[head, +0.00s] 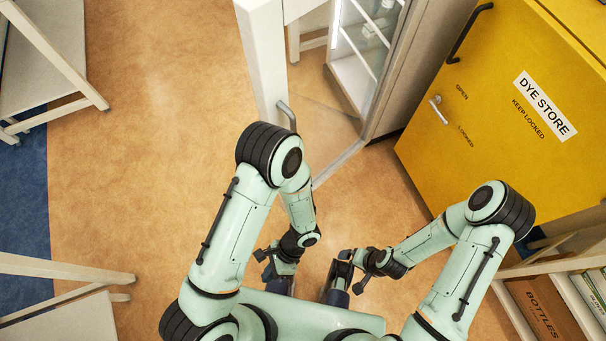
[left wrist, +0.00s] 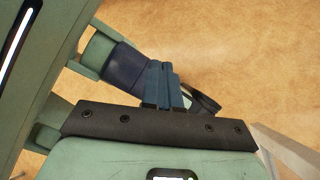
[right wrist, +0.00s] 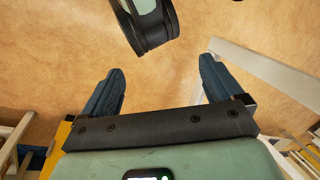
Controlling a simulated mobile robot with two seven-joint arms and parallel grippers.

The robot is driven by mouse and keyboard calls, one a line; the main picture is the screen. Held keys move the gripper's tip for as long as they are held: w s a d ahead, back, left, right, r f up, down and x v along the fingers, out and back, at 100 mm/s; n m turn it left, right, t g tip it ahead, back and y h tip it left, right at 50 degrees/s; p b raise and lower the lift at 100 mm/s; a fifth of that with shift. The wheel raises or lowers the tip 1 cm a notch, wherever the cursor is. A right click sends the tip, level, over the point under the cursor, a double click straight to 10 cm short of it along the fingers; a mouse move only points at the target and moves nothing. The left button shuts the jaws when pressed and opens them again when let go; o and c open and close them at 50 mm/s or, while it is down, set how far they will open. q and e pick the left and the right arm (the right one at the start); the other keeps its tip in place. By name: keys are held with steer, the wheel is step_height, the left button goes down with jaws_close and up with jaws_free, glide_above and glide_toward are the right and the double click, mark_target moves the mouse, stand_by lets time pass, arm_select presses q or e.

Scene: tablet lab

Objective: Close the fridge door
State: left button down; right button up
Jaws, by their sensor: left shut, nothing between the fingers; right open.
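The fridge has a pale body (head: 412,60) with lit white shelves inside, at the top middle of the head view. Its glass door, with a white frame (head: 262,55), stands swung open toward me. A grey handle (head: 287,116) is on the door's near left edge, just beyond my left elbow. My left gripper (head: 280,285) is low in front of my body, well short of the door; its blue fingers are together and empty in the left wrist view (left wrist: 165,85). My right gripper (head: 338,282) is close beside it; its fingers stand apart with nothing between them in the right wrist view (right wrist: 160,85).
A yellow dye store cabinet (head: 480,95) stands right of the fridge. White tables or racks stand at the upper left (head: 50,50) and lower left (head: 65,268). A shelf with a bottles box (head: 540,308) is at the lower right. The tan floor (head: 150,130) left of the door is clear.

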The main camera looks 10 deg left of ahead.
arm_select(q)
steer(key=w+r+m+t+y+b, duration=0.2)
steer(key=w+m+t+y+b, duration=0.1)
steer(key=w+m+t+y, duration=0.4)
steer(key=w+d+r+m+t+b, duration=0.5)
steer(key=w+d+r+m+t, duration=0.2)
steer(key=w+d+r+t, duration=0.45)
steer(key=w+a+t+b, duration=0.1)
steer(key=w+a+b, duration=0.1)
steer(key=w+a, duration=0.5)
steer(key=shift+w+a+r+y, duration=0.15)
steer(key=shift+w+a+y, duration=0.25)
steer(key=shift+w, duration=0.5)
arm_select(e)
steer(key=w+d+f+m+t, duration=0.1)
steer(key=w+d+f, duration=0.1)
steer(key=f, duration=0.3)
steer(key=w+d+f+t+h, duration=0.1)
steer(key=w+d+f, duration=0.2)
steer(key=w+f, duration=0.2)
steer(key=shift+f+m+t, duration=0.3)
steer(key=shift+f+m, duration=0.1)
steer(key=shift+f, duration=0.1)
arm_select(q)
steer(key=shift+t, duration=0.25)
arm_select(e)
steer(key=shift+s, duration=0.1)
